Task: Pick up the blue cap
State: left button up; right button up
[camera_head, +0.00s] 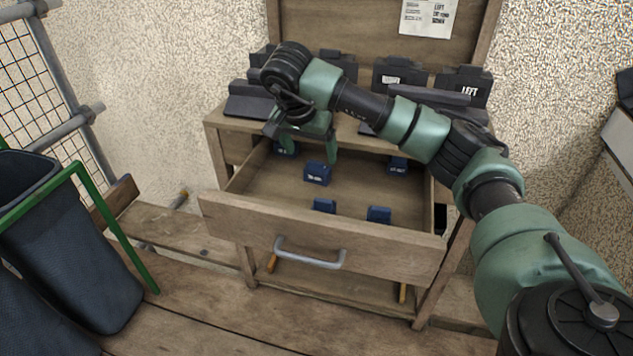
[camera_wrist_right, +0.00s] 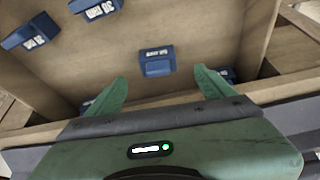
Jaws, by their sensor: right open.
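Several blue caps with white lettering stand in an open wooden drawer. One blue cap (camera_head: 317,173) is near the drawer's middle. In the right wrist view, a blue cap (camera_wrist_right: 157,62) shows beyond the gap between my fingertips, apart from both. My right gripper (camera_head: 302,145) is open and empty, above the back left part of the drawer. Its two green fingers (camera_wrist_right: 160,80) point down into the drawer. Another cap (camera_head: 285,148) is partly hidden by the gripper. One cap (camera_head: 398,165) is at the back right, and two caps (camera_head: 324,205) (camera_head: 379,214) are near the front. My left gripper is not in view.
The drawer front (camera_head: 320,236) has a grey handle (camera_head: 310,254). Dark tiles (camera_head: 400,76) and a sheet of paper (camera_head: 428,17) are at the back of the bench. Dark bins (camera_head: 68,240) with a green frame stand at left. The drawer floor between caps is clear.

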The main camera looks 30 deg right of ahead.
aim_at(316, 162)
jog(key=b+x, duration=0.1)
jog(key=x, duration=0.5)
jog(key=shift+d+f, duration=0.3)
jog(key=shift+w+d+f, duration=0.15)
jog(key=shift+d+f, duration=0.05)
jog(key=shift+f, duration=0.3)
jog(key=c, duration=1.4)
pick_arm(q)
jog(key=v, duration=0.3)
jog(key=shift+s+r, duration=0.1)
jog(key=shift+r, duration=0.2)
pick_arm(e)
jog(key=shift+r, duration=0.1)
jog(key=shift+r, duration=0.1)
